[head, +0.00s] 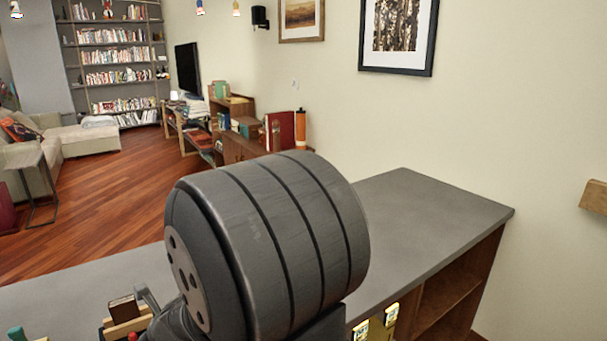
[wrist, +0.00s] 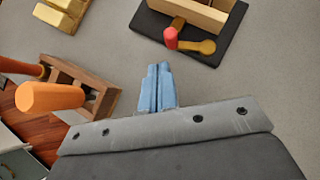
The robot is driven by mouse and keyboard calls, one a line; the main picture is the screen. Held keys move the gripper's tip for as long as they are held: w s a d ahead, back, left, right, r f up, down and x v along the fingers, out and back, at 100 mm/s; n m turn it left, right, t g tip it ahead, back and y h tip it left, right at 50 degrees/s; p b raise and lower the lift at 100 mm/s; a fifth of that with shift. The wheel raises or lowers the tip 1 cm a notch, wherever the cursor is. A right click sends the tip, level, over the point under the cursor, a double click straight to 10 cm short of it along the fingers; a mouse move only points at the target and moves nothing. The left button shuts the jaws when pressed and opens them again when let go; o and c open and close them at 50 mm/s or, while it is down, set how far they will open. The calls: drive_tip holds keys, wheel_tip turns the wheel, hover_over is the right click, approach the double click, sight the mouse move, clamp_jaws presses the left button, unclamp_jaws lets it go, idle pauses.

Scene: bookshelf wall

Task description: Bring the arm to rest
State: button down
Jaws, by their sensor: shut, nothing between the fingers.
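My gripper (wrist: 158,70) shows in the wrist view with its two blue-grey fingers pressed together and nothing between them. It is over the grey counter top (wrist: 125,60), apart from the objects around it. How high it is above the counter I cannot tell. In the head view a large dark grey part of my arm fills the middle, and the gripper's fingers cannot be made out there.
The wrist view shows a wooden rack (wrist: 95,80) with an orange handle (wrist: 50,97) at left, gold bars (wrist: 62,14) at upper left, and a black base (wrist: 228,38) with a wooden block and red knob at top. The head view's counter (head: 425,205) is bare at right.

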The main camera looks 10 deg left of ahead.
sight(132, 334)
drive_tip(key=w+d+n+g, duration=0.1)
drive_tip(key=w+d, duration=0.1)
drive_tip(key=shift+w+d+n, duration=0.1)
drive_tip(key=shift+w+n, duration=0.3)
drive_tip(key=w+n+g, duration=0.1)
drive_tip(key=d+n+g, duration=0.1)
drive_tip(key=n, duration=0.1)
drive_tip(key=w+n+g+h, duration=0.1)
drive_tip(key=n+g, duration=0.1)
drive_tip(key=shift+w+d, duration=0.15)
drive_tip(key=shift+w, duration=0.15)
drive_tip(key=shift+w+d, duration=0.3)
drive_tip(key=shift+d, duration=0.35)
drive_tip(key=shift+w+d, duration=0.3)
drive_tip(key=shift+d, duration=0.3)
